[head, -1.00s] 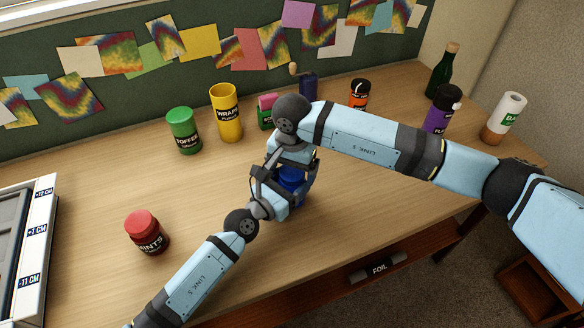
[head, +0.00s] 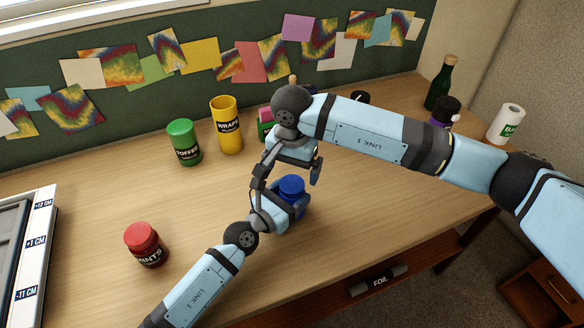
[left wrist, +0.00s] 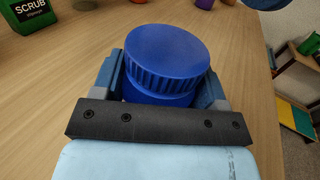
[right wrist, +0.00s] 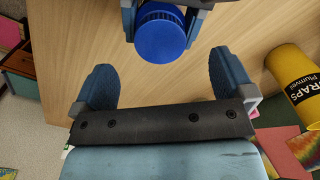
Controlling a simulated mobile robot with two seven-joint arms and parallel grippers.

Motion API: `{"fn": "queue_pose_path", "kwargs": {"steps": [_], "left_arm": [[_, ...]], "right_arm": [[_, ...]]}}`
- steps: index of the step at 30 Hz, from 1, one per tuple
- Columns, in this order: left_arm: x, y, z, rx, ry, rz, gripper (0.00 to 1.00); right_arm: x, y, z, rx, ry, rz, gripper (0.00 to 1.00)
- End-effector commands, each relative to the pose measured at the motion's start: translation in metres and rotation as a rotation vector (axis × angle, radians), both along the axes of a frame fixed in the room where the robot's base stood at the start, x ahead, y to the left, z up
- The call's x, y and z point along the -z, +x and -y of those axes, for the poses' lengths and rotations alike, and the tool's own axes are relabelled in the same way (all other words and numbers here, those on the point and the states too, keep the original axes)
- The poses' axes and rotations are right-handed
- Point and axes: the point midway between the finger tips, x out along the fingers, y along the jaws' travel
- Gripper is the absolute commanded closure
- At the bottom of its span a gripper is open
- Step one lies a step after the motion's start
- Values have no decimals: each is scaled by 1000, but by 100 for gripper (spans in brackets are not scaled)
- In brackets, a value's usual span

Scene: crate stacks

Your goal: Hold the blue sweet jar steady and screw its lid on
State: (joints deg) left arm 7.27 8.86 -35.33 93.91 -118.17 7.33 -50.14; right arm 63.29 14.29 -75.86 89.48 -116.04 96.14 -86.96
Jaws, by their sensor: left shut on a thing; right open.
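The blue sweet jar (head: 295,204) stands upright on the wooden table. Its ribbed blue lid (left wrist: 167,55) sits on top and looks level; whether it is fully tight I cannot tell. My left gripper (left wrist: 162,82) is shut around the jar's body, below the lid. The lid also shows in the right wrist view (right wrist: 160,35). My right gripper (right wrist: 160,66) is open and empty, apart from the lid, with the lid beyond its fingertips. In the head view, the right hand is above and behind the jar.
A red mints jar (head: 146,245) stands at left. A green toffee jar (head: 185,143), a yellow wraps jar (head: 228,126) and a green scrub container (left wrist: 30,14) stand behind. A dark green bottle (head: 440,84) and a white-topped cylinder (head: 505,124) are at far right. The table right of the jar is clear.

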Motion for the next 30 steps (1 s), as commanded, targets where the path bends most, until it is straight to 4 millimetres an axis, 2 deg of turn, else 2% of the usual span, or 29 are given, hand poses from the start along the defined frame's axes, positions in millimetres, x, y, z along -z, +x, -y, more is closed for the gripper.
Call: {"fn": "queue_pose_path", "kwargs": {"steps": [5,8,15,21,25,30], "left_arm": [[0,0,0,0,0,0,100],[0,0,0,0,0,0,100],[0,0,0,0,0,0,100],[0,0,0,0,0,0,100],[0,0,0,0,0,0,100],[0,0,0,0,0,0,100]], "right_arm": [[-4,0,0,0,1,1,0],[-17,1,0,1,1,4,0],[-67,1,0,0,0,4,0],[-103,0,0,-1,0,3,0],[-116,0,0,0,0,1,0],[-120,0,0,0,0,0,0]]}}
